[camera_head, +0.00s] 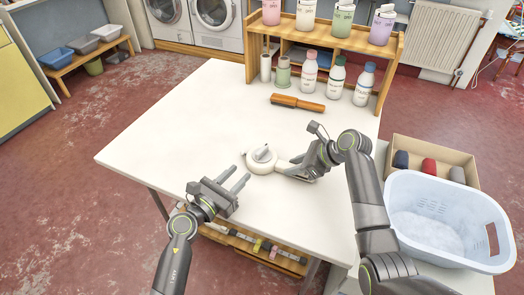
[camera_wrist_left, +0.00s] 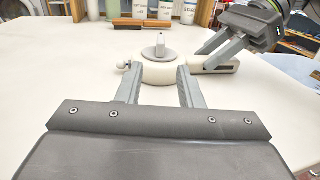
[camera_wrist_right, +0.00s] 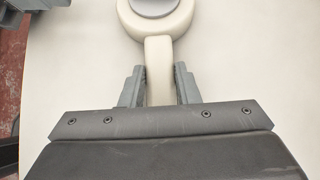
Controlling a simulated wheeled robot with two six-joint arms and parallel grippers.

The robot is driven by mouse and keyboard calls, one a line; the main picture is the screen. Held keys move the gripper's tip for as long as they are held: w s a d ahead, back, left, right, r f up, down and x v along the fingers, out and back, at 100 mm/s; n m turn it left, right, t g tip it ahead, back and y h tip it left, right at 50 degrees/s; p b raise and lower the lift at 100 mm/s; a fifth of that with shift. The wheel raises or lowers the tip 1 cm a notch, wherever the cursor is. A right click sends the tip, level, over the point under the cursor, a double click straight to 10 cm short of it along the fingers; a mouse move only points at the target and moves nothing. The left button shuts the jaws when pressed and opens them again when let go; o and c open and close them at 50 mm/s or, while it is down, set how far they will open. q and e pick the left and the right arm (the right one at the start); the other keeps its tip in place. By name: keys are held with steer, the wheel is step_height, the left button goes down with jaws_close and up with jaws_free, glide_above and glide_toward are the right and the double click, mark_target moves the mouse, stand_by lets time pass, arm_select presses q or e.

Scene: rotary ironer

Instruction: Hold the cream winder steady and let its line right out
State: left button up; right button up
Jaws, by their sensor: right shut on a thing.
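The cream winder (camera_head: 262,161) lies on the white table (camera_head: 170,130). It has a round body with a grey crank piece on top and a handle (camera_wrist_right: 158,62) reaching toward my right gripper. My right gripper (camera_head: 298,170) is shut on that handle, with a finger on each side in the right wrist view. My left gripper (camera_head: 241,181) is open and empty, just short of the winder on its left front side. In the left wrist view a small cream knob (camera_wrist_left: 124,65) sticks out at the winder's left, by the left finger. No let-out line is visible.
An orange-brown brush (camera_head: 297,103) lies farther back on the table. Several bottles (camera_head: 336,77) stand behind it by a wooden shelf (camera_head: 335,40). A white laundry basket (camera_head: 440,215) and a box of rolls (camera_head: 428,150) are at right. The table's left part is clear.

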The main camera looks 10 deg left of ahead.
mark_target(256, 157)
arm_select(q)
steer(key=x, duration=1.2)
jaws_close()
